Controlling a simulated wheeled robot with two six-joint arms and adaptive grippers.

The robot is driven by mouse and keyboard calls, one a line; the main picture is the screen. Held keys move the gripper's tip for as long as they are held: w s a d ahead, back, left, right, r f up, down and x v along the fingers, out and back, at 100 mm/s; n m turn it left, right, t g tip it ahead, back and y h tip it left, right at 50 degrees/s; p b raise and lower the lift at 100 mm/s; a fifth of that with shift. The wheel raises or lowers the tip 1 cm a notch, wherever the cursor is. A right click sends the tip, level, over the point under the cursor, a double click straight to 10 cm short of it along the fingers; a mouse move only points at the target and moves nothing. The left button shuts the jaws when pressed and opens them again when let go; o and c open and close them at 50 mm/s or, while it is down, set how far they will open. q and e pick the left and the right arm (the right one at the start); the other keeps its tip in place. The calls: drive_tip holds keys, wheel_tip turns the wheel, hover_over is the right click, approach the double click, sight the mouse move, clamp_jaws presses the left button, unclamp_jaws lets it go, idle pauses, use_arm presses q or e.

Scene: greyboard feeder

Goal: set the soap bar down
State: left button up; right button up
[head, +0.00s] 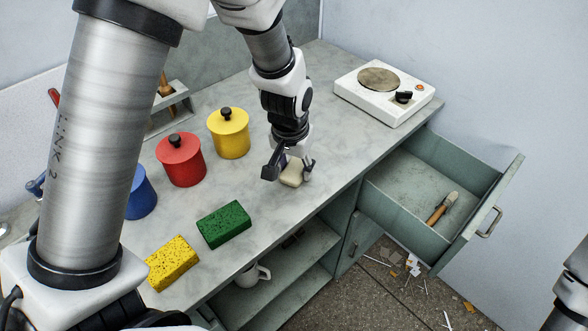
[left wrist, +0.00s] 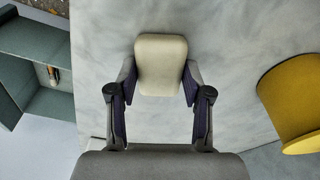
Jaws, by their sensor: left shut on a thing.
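The soap bar (head: 292,173) is a cream rounded block held between the fingers of my left gripper (head: 288,171). It is over the grey marbled countertop (head: 328,135), near the front edge. In the left wrist view the soap bar (left wrist: 161,65) sits between both fingertips of the left gripper (left wrist: 160,88), which touch its sides. I cannot tell whether the soap's underside touches the counter. My right gripper is not in view.
Red (head: 181,160), yellow (head: 229,133) and blue (head: 140,192) canisters stand to the left. Green (head: 224,224) and yellow (head: 172,263) sponges lie nearer. A hotplate (head: 384,92) stands at the far right. An open drawer (head: 425,190) juts out, holding a wooden-handled tool (head: 442,207).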

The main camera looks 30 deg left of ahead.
sight(291, 175)
use_arm(q)
drive_tip(key=shift+w+d+r, duration=0.1)
drive_tip(key=shift+c, duration=0.6)
drive_tip(key=shift+s, duration=0.2)
clamp_jaws()
drive_tip(key=o, duration=1.4)
unclamp_jaws()
drive_tip(key=shift+w+f, duration=0.1)
drive_tip(key=shift+f, duration=0.1)
drive_tip(key=shift+r, duration=0.1)
wheel_tip(291, 175, up, 12)
drive_tip(key=s+p, duration=0.1)
drive_tip(key=s, duration=0.1)
drive_tip(key=shift+r, duration=0.1)
